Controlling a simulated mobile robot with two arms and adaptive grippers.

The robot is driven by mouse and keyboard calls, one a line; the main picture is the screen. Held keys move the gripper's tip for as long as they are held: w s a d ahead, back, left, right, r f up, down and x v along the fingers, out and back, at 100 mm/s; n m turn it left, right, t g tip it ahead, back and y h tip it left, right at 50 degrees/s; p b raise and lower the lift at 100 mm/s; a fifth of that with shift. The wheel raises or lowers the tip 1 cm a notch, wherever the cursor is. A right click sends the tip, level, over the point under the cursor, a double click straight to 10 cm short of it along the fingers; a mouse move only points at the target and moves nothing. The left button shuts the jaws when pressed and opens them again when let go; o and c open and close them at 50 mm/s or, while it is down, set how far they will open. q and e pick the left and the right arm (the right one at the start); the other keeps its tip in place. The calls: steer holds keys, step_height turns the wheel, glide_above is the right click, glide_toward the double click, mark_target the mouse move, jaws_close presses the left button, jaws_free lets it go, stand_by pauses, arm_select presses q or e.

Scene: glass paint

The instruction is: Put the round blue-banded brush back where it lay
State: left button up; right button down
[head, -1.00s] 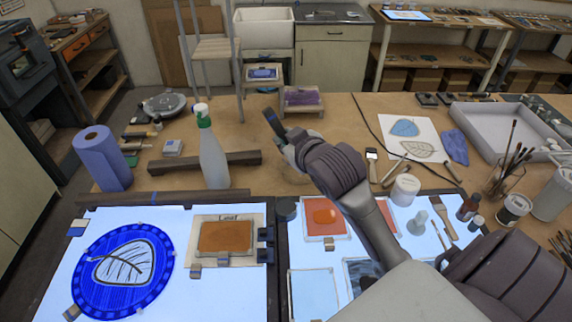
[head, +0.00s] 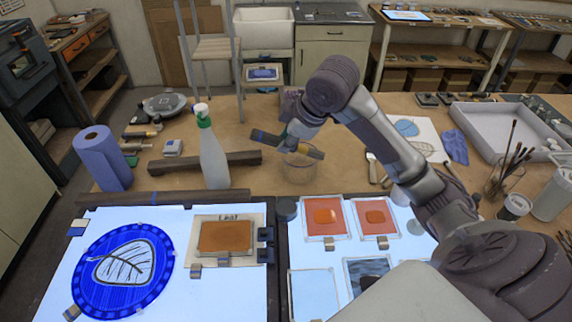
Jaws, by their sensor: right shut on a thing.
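My right gripper (head: 289,141) is shut on the round blue-banded brush (head: 307,150). It holds the brush over the middle of the workbench, lying roughly sideways and sloping down to the right. A tan stretch with a bluish end shows to the right of the fingers. A dark, blue-marked piece sticks out to the left; I cannot tell whether it is brush or finger. Just below is a clear glass jar (head: 299,172); I cannot tell whether the brush touches it. My left gripper is not in view.
Lit panels with orange glass (head: 324,218) lie in front. A jar of brushes (head: 497,185) and a grey tray (head: 497,116) are at right. My right arm hides part of the bench.

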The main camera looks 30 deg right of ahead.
steer(key=shift+d+r+n+g, duration=0.1)
steer(key=shift+r+n+g, duration=0.1)
steer(key=shift+n+g, duration=0.8)
steer(key=n+g, duration=0.2)
steer(key=g, duration=0.1)
steer(key=shift+w+f+h, duration=0.1)
steer(key=shift+w+h, duration=0.05)
steer(key=shift+h, duration=0.25)
steer(key=shift+n+g, duration=0.6)
steer(key=shift+f, duration=0.1)
